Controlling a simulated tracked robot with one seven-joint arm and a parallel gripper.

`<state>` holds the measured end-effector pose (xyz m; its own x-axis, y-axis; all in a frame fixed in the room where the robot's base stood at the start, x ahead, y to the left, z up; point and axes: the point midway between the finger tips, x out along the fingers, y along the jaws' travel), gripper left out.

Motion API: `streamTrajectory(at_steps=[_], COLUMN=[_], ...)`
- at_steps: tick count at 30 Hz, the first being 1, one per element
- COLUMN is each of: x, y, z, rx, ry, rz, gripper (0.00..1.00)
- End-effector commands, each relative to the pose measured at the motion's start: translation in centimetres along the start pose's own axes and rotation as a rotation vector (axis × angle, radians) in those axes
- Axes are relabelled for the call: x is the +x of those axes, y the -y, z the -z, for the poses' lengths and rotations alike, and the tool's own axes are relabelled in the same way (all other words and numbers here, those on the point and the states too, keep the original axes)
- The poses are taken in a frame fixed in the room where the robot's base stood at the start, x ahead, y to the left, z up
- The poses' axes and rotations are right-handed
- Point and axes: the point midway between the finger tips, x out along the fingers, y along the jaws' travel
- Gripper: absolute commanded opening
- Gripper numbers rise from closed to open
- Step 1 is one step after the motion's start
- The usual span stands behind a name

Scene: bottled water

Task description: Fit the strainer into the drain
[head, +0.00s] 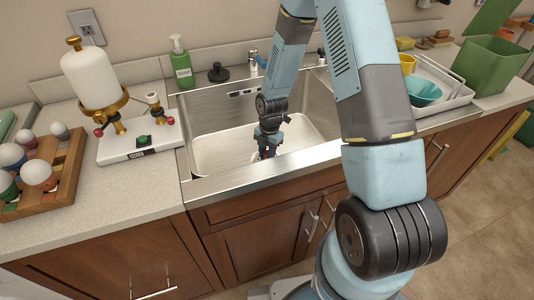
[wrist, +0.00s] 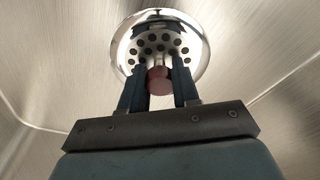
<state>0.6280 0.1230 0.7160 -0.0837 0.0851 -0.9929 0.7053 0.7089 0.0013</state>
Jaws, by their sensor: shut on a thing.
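In the wrist view, the strainer (wrist: 141,50) is a round metal disc with dark holes and a short stem with a reddish knob. My gripper (wrist: 158,68) is shut on this knob, one finger on each side. A shiny round metal flange (wrist: 197,52) surrounds the disc; I cannot tell whether the disc rests in the drain or hangs just above it. In the head view, my gripper (head: 267,151) points down inside the steel sink (head: 214,153), low over the basin floor. The strainer and drain are mostly hidden there by the gripper.
Left of the sink stand a white device with a tank (head: 92,80) and a wooden rack (head: 52,178) with several round-topped items. A green soap bottle (head: 181,64) and a black stopper (head: 218,73) are behind the basin. A dish tray (head: 444,99) stands right.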

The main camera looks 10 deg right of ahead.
Motion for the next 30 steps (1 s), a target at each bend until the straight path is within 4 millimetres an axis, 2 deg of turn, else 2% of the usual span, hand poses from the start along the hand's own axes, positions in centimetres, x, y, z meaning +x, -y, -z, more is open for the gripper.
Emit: streamTrajectory(at_steps=[1,2,11,22,26,30], x=[0.0,0.0,0.0,-0.6,-2.1,-4.4], y=[0.0,0.0,0.0,0.0,0.0,0.0], z=[0.0,0.0,0.0,0.0,-0.1,-0.1], rx=[0.0,0.0,0.0,0.0,0.001,0.001], ry=[0.0,0.0,0.0,0.0,0.001,0.001], rz=[0.0,0.0,0.0,-0.001,-0.003,-0.003], gripper=[0.0,0.32,0.6,0.6,0.6,0.6])
